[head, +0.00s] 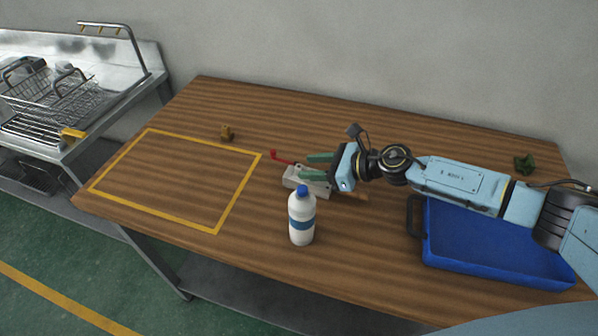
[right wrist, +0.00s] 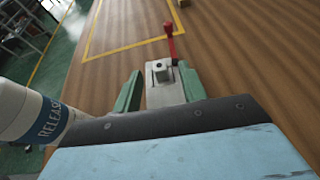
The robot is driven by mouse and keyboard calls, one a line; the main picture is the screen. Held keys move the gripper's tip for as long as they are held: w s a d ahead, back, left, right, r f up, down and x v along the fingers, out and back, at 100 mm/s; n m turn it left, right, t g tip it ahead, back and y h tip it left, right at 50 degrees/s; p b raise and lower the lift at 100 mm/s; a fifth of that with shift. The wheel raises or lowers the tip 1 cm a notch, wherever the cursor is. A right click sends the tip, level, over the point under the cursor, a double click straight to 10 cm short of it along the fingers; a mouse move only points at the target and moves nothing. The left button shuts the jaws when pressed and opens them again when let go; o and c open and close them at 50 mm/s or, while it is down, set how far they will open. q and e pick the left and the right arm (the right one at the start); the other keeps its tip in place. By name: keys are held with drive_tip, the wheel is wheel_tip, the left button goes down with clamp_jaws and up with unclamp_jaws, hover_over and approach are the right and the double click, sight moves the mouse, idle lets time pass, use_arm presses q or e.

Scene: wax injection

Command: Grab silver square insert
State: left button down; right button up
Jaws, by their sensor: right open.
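A pale silver-grey block (head: 300,184) with a red-handled lever (head: 283,158) lies near the middle of the table. In the right wrist view a small square silver piece with a dark hole (right wrist: 161,71) sits on top of the grey block (right wrist: 165,96); I take it as the silver square insert. My right gripper (head: 305,164) is open, its green fingers either side of the block in the right wrist view (right wrist: 160,75). I see no firm contact. The gripper hides part of the block in the head view. My left gripper is not in view.
A white bottle with a blue cap (head: 301,222) stands close in front of the block. A blue tray (head: 490,275) is at right. A yellow-taped rectangle (head: 188,141) at left is bare inside. A small brown piece (head: 227,133) and a green piece (head: 524,164) lie farther back.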

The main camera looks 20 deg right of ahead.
drive_tip(key=shift+w+a+f, duration=0.25)
drive_tip(key=shift+w+a, duration=0.05)
drive_tip(key=shift+a, duration=0.1)
clamp_jaws()
drive_tip(key=shift+r, duration=0.1)
